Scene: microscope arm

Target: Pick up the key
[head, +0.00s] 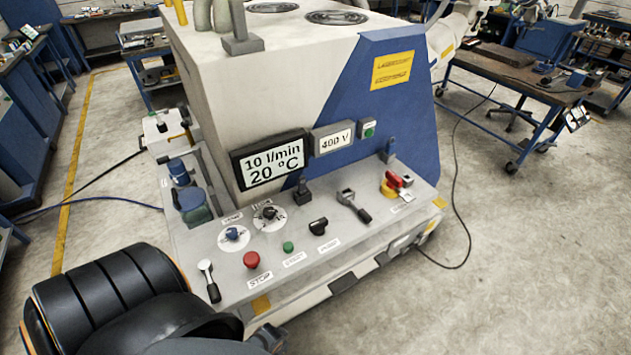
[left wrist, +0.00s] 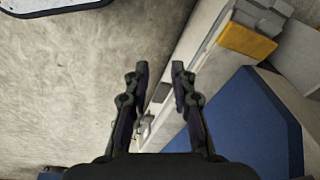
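I cannot pick out a key with certainty. Several small controls stand on the machine's sloping grey panel (head: 225,265) in the head view, and any of the small dark or metal ones could hold it. In the left wrist view, a small metallic piece (left wrist: 146,126) shows between my fingers, too unclear to name. My left gripper (left wrist: 159,70) is open there, its two dark fingers apart with nothing held at the tips. In the head view my left arm comes in at the lower left and mostly hides that gripper. My right gripper is not in view.
A display (head: 270,160) rises behind. Workbenches stand to both sides; floor at right is mostly clear, with a cable.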

